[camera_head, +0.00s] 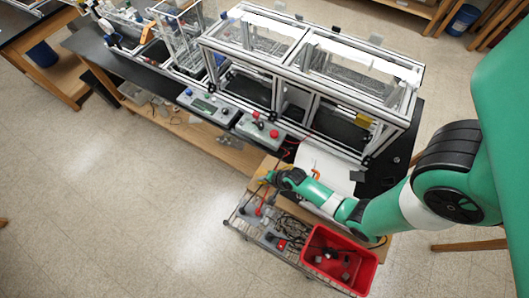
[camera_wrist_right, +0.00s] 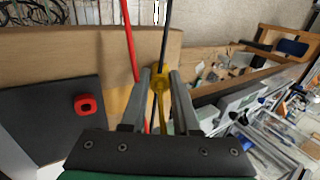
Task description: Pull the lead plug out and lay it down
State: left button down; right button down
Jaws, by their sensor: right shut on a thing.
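A small yellow piece (camera_wrist_right: 160,78), which looks like the lead plug, is between the fingertips of my right gripper (camera_wrist_right: 161,88) in the right wrist view. The fingers are shut on it. A black lead (camera_wrist_right: 166,35) and a red lead (camera_wrist_right: 130,45) run past or from it; where they join is hidden. A red ring-like socket (camera_wrist_right: 86,105) shows on a dark box (camera_wrist_right: 45,120) left of the fingers, apart from them. In the head view my right gripper (camera_head: 268,178) is small, above the wooden bench edge near the cart. My left gripper is not in view.
A wire cart (camera_head: 245,232) stands below with a red bin (camera_head: 340,258) holding dark parts. Grey control boxes (camera_head: 260,130) sit on the black bench before the extrusion frame (camera_head: 310,60). White paper (camera_head: 318,165) lies right of the gripper. Open floor (camera_head: 120,200) is at left.

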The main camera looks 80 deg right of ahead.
jog(key=c, duration=0.6)
grip_release()
jog(key=shift+r, duration=0.15)
notch_tip(320, 180, up, 6)
jog(key=p, duration=0.4)
jog(key=shift+w+d, duration=0.1)
jog(key=w+f+n+y, duration=0.1)
jog(key=n, duration=0.1)
jog(key=w+d+f+n, duration=0.1)
jog(key=n, duration=0.1)
jog(key=w+f+n+g+y, duration=0.1)
jog(key=n, duration=0.1)
jog(key=shift+w+d+f+y, duration=0.15)
jog(key=shift+d+f+y, duration=0.05)
jog(key=shift+y, duration=0.1)
jog(key=shift+w+d+f+n+g+y, duration=0.15)
jog(key=shift+w+f+n+g+y, duration=0.3)
jog(key=shift+n, duration=0.55)
jog(key=n, duration=0.1)
jog(key=w+n+g, duration=0.1)
jog(key=n, duration=0.1)
jog(key=shift+w+d+y, duration=0.1)
jog(key=shift+d+y, duration=0.15)
jog(key=shift+d, duration=0.05)
jog(key=n, duration=0.2)
jog(key=r+n+g, duration=0.1)
jog(key=n, duration=0.1)
jog(key=r+n+g, duration=0.1)
jog(key=n, duration=0.1)
jog(key=shift+w+n, duration=0.4)
